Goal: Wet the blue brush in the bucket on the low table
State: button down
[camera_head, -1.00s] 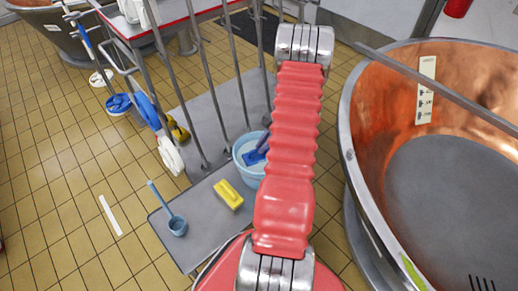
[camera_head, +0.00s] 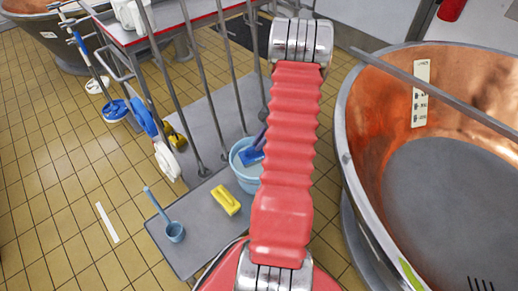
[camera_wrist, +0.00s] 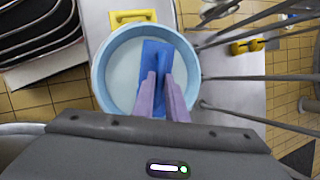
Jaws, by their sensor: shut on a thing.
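The light blue bucket (camera_head: 243,180) stands on the low grey table (camera_head: 190,252), partly hidden behind my arm in the head view. In the wrist view its rim (camera_wrist: 101,75) encloses pale liquid. The blue brush (camera_wrist: 153,52) is over or inside the bucket opening; its flat blue part also shows in the head view (camera_head: 250,157). My gripper (camera_wrist: 162,88) is shut on the brush, its purple fingers pointing toward the bucket. I cannot tell how deep the brush is in the liquid.
A yellow scrubber (camera_head: 226,200) and a blue ladle (camera_head: 175,231) lie on the low table. Thin metal posts (camera_head: 187,95) rise close beside the bucket. A large copper vat (camera_head: 355,105) stands at the right. The tiled floor at left is mostly clear.

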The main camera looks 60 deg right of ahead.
jog(key=shift+r, duration=3.45)
